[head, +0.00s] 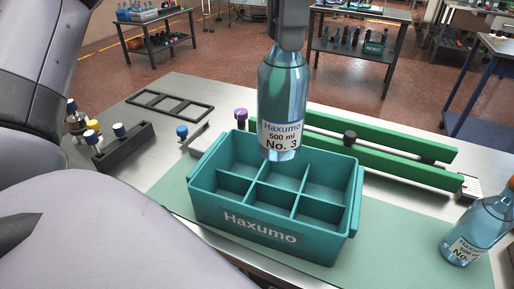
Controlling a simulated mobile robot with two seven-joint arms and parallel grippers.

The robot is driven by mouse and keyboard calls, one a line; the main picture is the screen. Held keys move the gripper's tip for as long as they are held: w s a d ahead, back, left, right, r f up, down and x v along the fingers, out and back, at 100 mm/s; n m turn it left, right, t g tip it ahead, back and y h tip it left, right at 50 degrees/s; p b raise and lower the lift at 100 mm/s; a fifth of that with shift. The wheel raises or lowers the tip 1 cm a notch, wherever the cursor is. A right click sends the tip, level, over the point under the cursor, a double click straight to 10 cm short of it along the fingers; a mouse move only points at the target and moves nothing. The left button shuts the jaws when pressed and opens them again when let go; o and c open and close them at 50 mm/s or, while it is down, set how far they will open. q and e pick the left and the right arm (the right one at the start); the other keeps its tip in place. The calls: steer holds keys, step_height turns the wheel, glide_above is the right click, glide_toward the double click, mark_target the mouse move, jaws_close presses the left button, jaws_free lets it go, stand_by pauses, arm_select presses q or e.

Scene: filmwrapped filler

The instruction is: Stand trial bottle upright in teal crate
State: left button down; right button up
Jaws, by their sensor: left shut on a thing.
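A clear blue bottle (283,95), labelled Haxumo 500 ml No. 3, hangs upright with its neck at the top. My left gripper (289,38) comes down from the top edge and is shut on the bottle's neck, which it hides. The teal crate (260,228), marked Haxumo, stands on a green mat with its several compartments visible and empty. In the picture the bottle's base overlaps the crate's back wall and rear compartments; the exact height above them is hard to tell. My right gripper is not in view.
A second blue bottle (478,230) stands at the right edge. Two green rails (385,150) with dark and purple knobs lie behind the crate. A black rack (124,148) and a black frame (170,105) are at left.

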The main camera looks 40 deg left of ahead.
mark_target(272, 124)
arm_select(q)
steer(key=shift+s+a, duration=0.25)
steer(key=shift+a, duration=0.1)
steer(key=shift+s+a+f, duration=0.1)
steer(key=shift+f, duration=0.25)
step_height(272, 124, down, 14)
steer(key=b, duration=0.5)
steer(key=shift+r, duration=0.1)
steer(key=shift+f, duration=2.7)
steer(key=shift+b, duration=0.35)
steer(key=shift+f, duration=0.2)
steer(key=c, duration=0.8)
jaws_free()
steer(key=shift+o, duration=0.2)
